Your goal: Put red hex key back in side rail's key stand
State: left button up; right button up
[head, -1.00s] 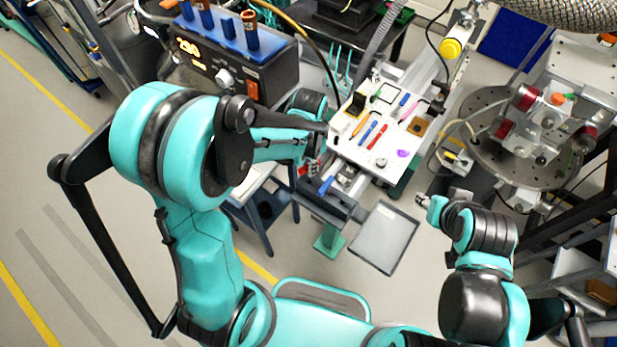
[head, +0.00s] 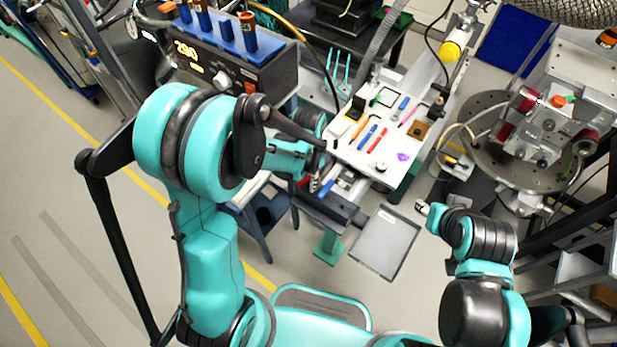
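A red pen-shaped item (head: 378,139) lies on the white tray-like board (head: 385,168), beside a blue one; I cannot tell whether it is the red hex key. My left gripper (head: 314,183) is at the board's near left edge, mostly hidden by its own arm. A small red patch shows close to it, too small to identify. A blue-handled piece (head: 327,187) is just right of it. My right gripper (head: 422,207) is small, low and right of the board, apart from everything on it. I cannot make out the key stand for certain.
A dark box with a lit display (head: 222,62) and a blue rack (head: 220,30) stands at the back left. A grey flat tray (head: 384,243) is below the board. A round metal plate (head: 490,155) with equipment is at the right. Open floor lies at the left.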

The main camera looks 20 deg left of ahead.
pick_arm(q)
jog(key=shift+r+p, duration=0.5)
jog(key=shift+r, duration=0.05)
notch_tip(320, 180, up, 12)
jog(key=f+p, duration=0.1)
jog(key=p, duration=0.2)
jog(key=s+a+r+n+t, duration=0.4)
jog(key=s+r+n+t, duration=0.3)
jog(key=s+r+n, duration=0.1)
jog(key=shift+s+a+r+n, duration=0.3)
jog(key=shift+s+r, duration=0.25)
jog(key=shift+s, duration=0.55)
notch_tip(320, 180, down, 8)
jog(key=b, duration=0.8)
jog(key=shift+f, duration=0.15)
